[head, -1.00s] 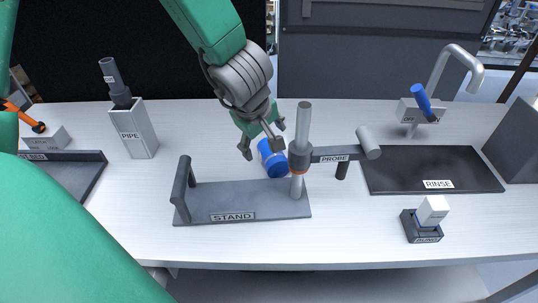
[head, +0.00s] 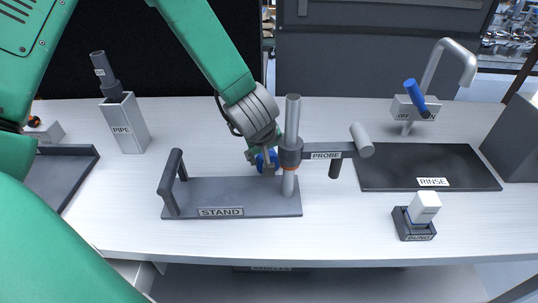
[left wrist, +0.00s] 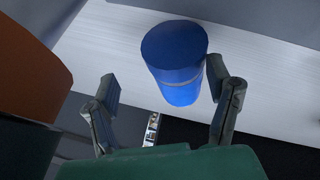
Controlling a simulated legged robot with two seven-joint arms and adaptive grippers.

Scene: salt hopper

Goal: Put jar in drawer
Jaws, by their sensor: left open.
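The blue jar (head: 259,163) stands on the white table behind the stand, partly hidden by my left gripper (head: 264,158). In the left wrist view, the jar (left wrist: 178,58) is a blue cylinder with a paler band, seen with its round end toward the camera. The left gripper (left wrist: 163,83) is open, with one finger to each side of the jar; the right-hand finger looks very close to it, the left-hand one is clearly apart. No drawer can be made out for certain; a dark labelled piece (head: 270,268) shows under the table edge. My right gripper is not in view.
The grey stand (head: 235,200) with its upright post and probe arm (head: 326,152) is close beside the left gripper. A pipe holder (head: 125,124) is at left. A dark rinse tray (head: 430,168), tap (head: 440,75) and small white block (head: 427,206) are at right.

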